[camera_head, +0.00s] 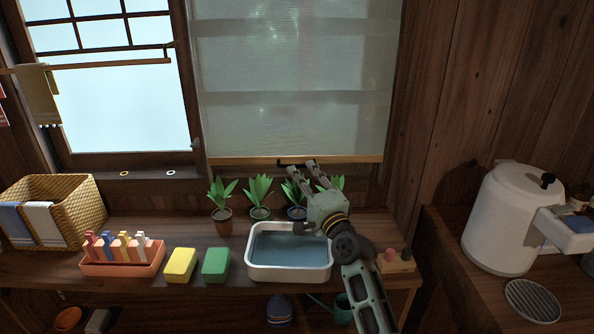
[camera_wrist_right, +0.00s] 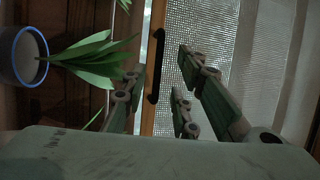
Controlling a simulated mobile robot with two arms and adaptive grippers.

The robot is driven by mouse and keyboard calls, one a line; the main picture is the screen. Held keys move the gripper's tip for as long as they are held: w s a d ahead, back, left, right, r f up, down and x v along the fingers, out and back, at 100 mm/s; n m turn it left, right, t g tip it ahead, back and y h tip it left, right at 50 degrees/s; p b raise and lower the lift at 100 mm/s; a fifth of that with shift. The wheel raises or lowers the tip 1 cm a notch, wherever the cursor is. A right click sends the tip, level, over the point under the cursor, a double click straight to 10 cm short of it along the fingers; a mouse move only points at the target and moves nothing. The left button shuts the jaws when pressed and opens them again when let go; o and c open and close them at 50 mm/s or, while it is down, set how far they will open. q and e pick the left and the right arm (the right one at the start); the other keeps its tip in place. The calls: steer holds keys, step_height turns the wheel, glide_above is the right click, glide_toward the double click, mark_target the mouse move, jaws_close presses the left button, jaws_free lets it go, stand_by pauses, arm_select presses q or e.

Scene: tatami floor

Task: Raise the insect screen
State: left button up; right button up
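The insect screen (camera_head: 295,85) is a pale mesh panel hanging down over the right window. Its light wooden bottom bar (camera_head: 345,160) is low, just above the sill, and carries a small dark handle (camera_head: 285,163). In the right wrist view the bar runs top to bottom with the black handle (camera_wrist_right: 154,65) on it. My right gripper (camera_head: 303,167) reaches up beside the handle. In the wrist view (camera_wrist_right: 160,78) its fingers are spread, one to each side of the handle and bar. Contact cannot be told. My left gripper is not in view.
Several potted plants (camera_head: 260,195) stand below the screen, close to my right gripper. A water basin (camera_head: 252,272), green sponge (camera_head: 216,264), yellow sponge (camera_head: 180,265), peg box (camera_head: 122,262) and wicker basket (camera_head: 75,197) share the shelf. A white water boiler (camera_head: 505,220) stands right.

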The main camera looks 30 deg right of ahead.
steer(key=x, duration=0.3)
steer(key=shift+w+f+b, duration=0.2)
steer(key=shift+w+b, duration=0.05)
steer(key=shift+b, duration=0.05)
steer(key=shift+w+r, duration=0.1)
steer(key=shift+w, duration=0.15)
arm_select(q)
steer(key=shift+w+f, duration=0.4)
arm_select(e)
jaws_close()
